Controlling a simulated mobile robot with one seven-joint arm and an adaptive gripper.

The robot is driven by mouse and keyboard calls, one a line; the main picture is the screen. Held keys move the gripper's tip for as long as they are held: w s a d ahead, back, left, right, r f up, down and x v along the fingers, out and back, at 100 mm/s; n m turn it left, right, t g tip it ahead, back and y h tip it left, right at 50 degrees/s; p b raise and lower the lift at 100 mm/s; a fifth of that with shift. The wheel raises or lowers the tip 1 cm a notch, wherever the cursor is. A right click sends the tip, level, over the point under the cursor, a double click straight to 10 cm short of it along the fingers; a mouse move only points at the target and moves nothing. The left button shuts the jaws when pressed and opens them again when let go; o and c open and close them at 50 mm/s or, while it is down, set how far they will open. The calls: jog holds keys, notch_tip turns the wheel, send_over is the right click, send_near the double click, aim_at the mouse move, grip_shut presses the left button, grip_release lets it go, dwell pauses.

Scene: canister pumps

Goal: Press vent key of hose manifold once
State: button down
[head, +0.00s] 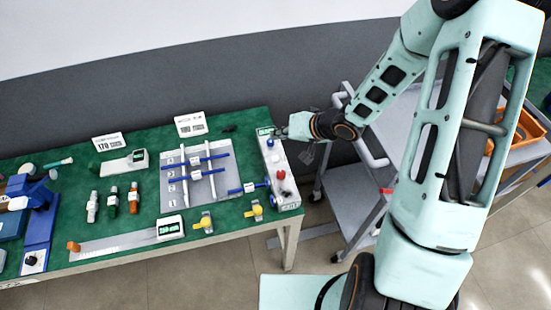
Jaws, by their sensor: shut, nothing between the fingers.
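A long white unit (287,192) stands at the right end of the green table. It appears to be the hose manifold. It has a small green display (265,131) at its far end, a red knob or button (281,175) near its middle, and blue fittings on its left side. Which part is the vent key is too small to tell. My gripper (284,131) is shut and empty at the far end of this unit, just right of the display. Whether its tips touch the unit cannot be told. The gripper covers part of the far end.
A grey plate with blue rods (196,171) lies left of the unit. Yellow-handled valves (254,209) stand near the front edge. A grey cart (345,190) stands right of the table, under my arm.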

jog(key=b, duration=0.7)
send_over(278, 159)
notch_tip(278, 159, down, 7)
jog(key=shift+r, duration=0.1)
jog(key=shift+f, duration=0.6)
jog(key=shift+f, duration=0.1)
dwell(0.4)
jog(key=shift+w+f, duration=0.1)
jog(key=shift+f, duration=0.2)
jog(key=shift+f+b, duration=0.4)
jog(key=shift+f, duration=0.1)
dwell(0.5)
dwell(0.3)
jog(key=shift+r+p, duration=0.95)
jog(key=shift+p, duration=0.15)
